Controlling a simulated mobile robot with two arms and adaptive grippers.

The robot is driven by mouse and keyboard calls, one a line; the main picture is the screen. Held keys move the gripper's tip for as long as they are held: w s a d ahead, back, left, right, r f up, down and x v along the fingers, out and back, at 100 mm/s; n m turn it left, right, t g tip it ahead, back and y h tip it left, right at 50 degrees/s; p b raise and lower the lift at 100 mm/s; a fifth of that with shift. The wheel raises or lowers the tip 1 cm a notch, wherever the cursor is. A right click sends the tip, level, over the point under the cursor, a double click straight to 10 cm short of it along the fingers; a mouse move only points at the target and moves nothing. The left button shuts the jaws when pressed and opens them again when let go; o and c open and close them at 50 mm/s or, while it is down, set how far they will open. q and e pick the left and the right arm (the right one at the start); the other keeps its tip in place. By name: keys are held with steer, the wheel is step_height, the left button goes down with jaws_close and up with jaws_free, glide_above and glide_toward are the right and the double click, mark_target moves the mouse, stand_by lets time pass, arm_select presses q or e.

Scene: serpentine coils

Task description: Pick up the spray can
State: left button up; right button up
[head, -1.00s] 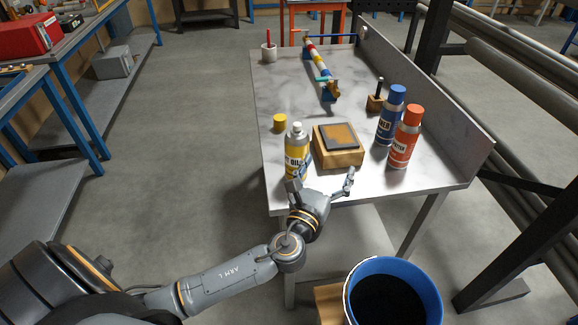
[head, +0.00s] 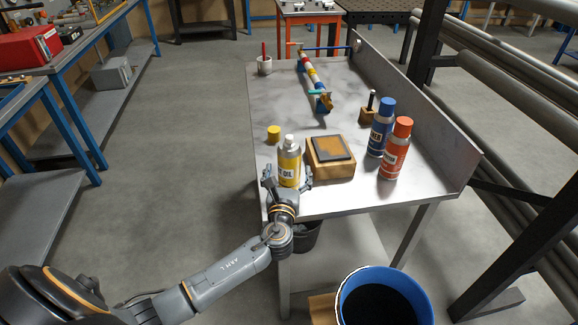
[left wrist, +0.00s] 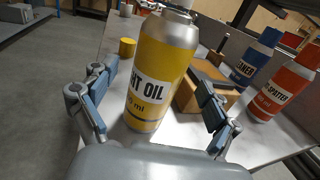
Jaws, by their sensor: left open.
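A yellow and silver spray can (head: 289,164) labelled "OIL" stands upright near the front left edge of the metal bench, its cap off. It also shows large in the left wrist view (left wrist: 157,75). My left gripper (head: 287,180) is open, with one finger on each side of the can. In the left wrist view the fingers (left wrist: 152,107) are apart and gaps show between them and the can. A blue spray can (head: 381,130) and an orange spray can (head: 395,150) stand upright to the right. My right gripper is not in view.
A wooden block with a dark-topped pad (head: 330,158) sits just right of the yellow can. A yellow cap (head: 274,133) lies behind it. A coloured pipe (head: 313,78) and a white cup (head: 264,66) are farther back. A blue bucket (head: 344,290) stands below in front.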

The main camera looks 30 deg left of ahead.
arm_select(q)
steer(key=x, duration=0.4)
steer(key=shift+r, duration=0.1)
steer(key=c, duration=1.7)
